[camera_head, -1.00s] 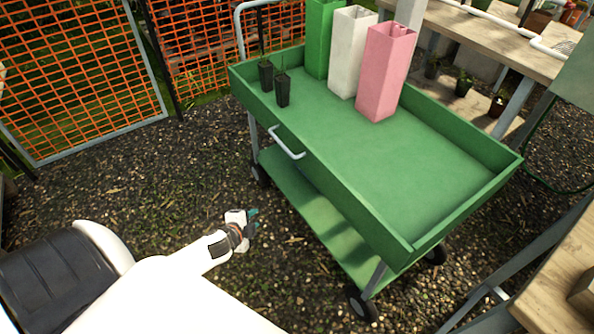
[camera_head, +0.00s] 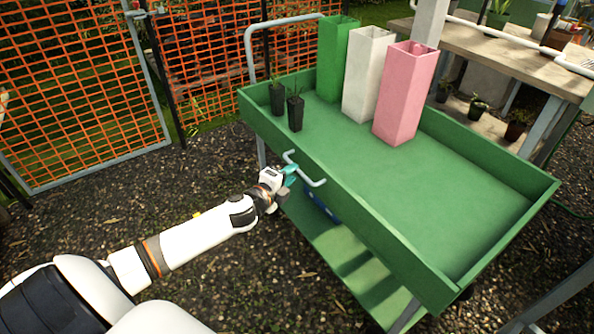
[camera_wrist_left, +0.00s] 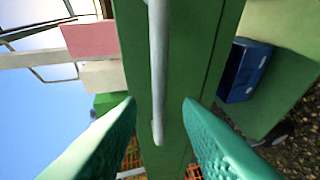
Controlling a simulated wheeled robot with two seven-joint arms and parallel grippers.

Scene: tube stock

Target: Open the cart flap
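The green cart (camera_head: 520,238) stands in front of me. Its long near side wall, the flap (camera_head: 340,200), is upright and carries a grey bar handle (camera_head: 306,174). My left gripper (camera_head: 291,174) is at the left end of that handle. In the left wrist view the teal fingers (camera_wrist_left: 160,104) are spread, with the grey handle (camera_wrist_left: 158,70) running across the gap between them in front of the green panel. I cannot tell whether either finger touches the handle. My right gripper is not in view.
Green (camera_head: 333,60), white (camera_head: 366,75) and pink (camera_head: 405,95) square tubes and two small black plant pots (camera_head: 295,112) stand on the cart top. A blue box (camera_head: 322,208) is on the lower shelf. An orange mesh fence (camera_head: 75,80) stands behind left.

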